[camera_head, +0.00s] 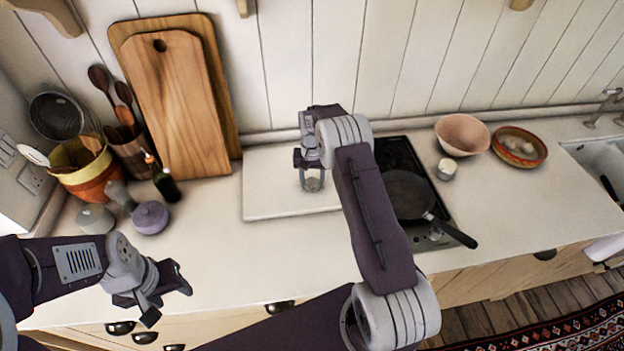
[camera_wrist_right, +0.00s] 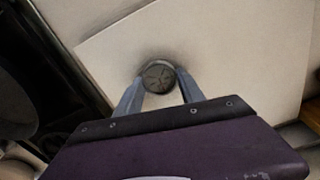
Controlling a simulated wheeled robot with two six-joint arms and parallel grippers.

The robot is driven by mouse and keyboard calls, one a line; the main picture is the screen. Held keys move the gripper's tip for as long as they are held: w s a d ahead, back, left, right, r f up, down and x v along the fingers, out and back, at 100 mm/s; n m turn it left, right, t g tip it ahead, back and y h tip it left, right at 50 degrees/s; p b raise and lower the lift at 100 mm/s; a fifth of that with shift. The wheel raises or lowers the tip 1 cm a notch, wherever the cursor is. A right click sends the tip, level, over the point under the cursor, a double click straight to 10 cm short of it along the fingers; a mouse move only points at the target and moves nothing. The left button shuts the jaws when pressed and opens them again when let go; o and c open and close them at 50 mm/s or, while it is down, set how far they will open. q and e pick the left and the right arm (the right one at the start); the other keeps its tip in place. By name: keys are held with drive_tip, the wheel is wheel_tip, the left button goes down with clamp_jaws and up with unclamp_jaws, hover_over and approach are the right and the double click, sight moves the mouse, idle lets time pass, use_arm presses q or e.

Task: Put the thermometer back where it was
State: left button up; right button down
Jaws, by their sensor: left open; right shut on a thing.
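A small round grey thing with a dark-marked, dial-like face (camera_wrist_right: 158,77) is between the fingertips of my right gripper (camera_wrist_right: 160,90); I take it to be the thermometer. In the head view, the thermometer (camera_head: 312,184) shows small and grey below my right gripper (camera_head: 311,172), which is shut on it over the white board (camera_head: 265,200). I cannot tell whether it touches the board. My left gripper (camera_head: 168,288) is open and empty over the counter's front left.
A hob (camera_head: 398,155) with a black pan (camera_head: 405,195) lies right of the board. A pink bowl (camera_head: 462,135) and a small white pot (camera_head: 446,169) stand beyond it. Wooden boards (camera_head: 180,110), a utensil pot (camera_head: 85,175), a dark bottle (camera_head: 164,184) and a purple pot (camera_head: 151,217) crowd the left.

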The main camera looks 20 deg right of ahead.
sight(312, 182)
drive_tip(key=c, duration=0.7)
unclamp_jaws()
drive_tip(key=shift+r, duration=0.15)
wheel_tip(312, 182, up, 12)
drive_tip(key=b, duration=0.2)
drive_tip(key=s+a+f+n, duration=0.1)
drive_tip(key=s+a, duration=0.1)
drive_tip(key=s, duration=0.6)
drive_tip(key=s+a+f+n, duration=0.1)
drive_tip(key=s+a+n, duration=0.1)
drive_tip(key=s, duration=0.7)
drive_tip(key=s+a+f+n+t, duration=0.1)
drive_tip(key=s+a, duration=0.3)
drive_tip(key=s, duration=0.4)
drive_tip(key=shift+s+a+n, duration=0.2)
drive_tip(key=shift+s+n, duration=0.1)
drive_tip(key=shift+n, duration=0.2)
